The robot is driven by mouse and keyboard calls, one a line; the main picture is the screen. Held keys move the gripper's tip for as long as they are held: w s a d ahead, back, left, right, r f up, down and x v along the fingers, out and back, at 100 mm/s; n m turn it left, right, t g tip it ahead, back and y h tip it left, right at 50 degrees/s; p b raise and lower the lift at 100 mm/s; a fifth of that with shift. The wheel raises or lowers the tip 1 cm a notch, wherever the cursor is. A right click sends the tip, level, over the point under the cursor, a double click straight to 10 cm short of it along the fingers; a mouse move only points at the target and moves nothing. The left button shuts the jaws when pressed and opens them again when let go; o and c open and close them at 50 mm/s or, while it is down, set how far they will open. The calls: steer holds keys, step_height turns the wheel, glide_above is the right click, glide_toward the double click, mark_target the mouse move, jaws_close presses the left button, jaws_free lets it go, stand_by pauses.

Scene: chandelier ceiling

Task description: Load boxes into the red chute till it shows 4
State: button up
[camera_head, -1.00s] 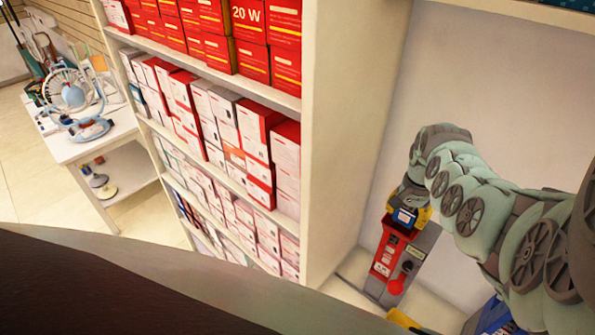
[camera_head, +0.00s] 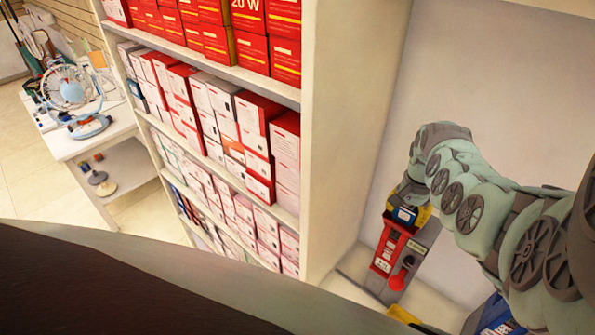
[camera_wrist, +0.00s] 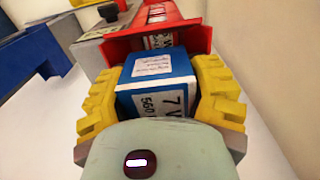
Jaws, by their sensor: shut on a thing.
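My gripper (camera_wrist: 160,78), with yellow fingers, is shut on a small blue and white box (camera_wrist: 157,70) marked "7 W" and "560". The box's white-labelled top faces the wrist camera. The red chute (camera_wrist: 185,40) lies just beyond the box in the wrist view, its red edge close behind it; whether they touch I cannot tell.
A blue unit (camera_wrist: 35,50) stands left of the red chute in the wrist view. In the head view, a tall white shelf (camera_head: 345,150) full of red and white boxes stands left of the chute. A white table (camera_head: 75,145) with a fan is farther left.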

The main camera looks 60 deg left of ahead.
steer(key=o, duration=1.2)
steer(key=shift+o, duration=0.2)
steer(key=shift+r, duration=0.1)
steer(key=shift+r+p, duration=2.85)
steer(key=shift+r, duration=1.15)
